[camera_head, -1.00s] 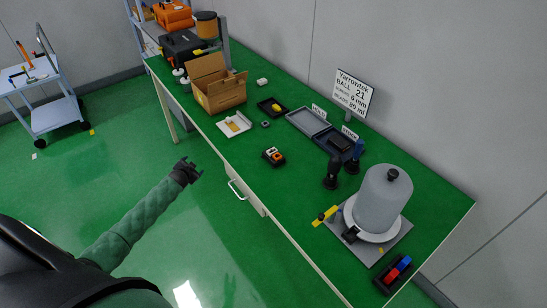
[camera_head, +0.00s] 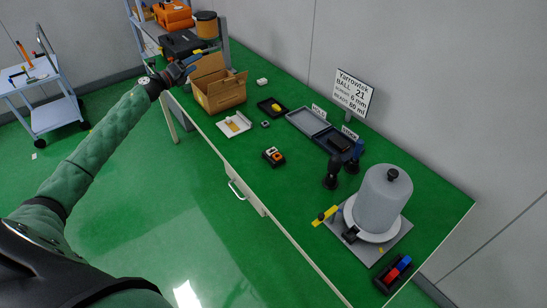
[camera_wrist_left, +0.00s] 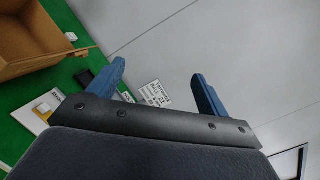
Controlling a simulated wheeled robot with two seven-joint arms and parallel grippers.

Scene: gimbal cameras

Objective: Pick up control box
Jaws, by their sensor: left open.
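A small black box with orange and white parts on top, which looks like the control box (camera_head: 273,156), sits on the green bench top near its front edge, in the head view. I cannot make it out in the left wrist view. My left gripper (camera_head: 183,70) is raised at the back left, beside the open cardboard box and well away from the control box. In the left wrist view its two blue fingers (camera_wrist_left: 158,85) are spread apart with nothing between them. My right gripper is not in view.
The cardboard box (camera_head: 221,95) stands close to my left gripper. A white tray (camera_head: 226,130), grey trays (camera_head: 301,119) and a grey domed vessel (camera_head: 382,200) are also on the bench. The bench top around the control box is clear.

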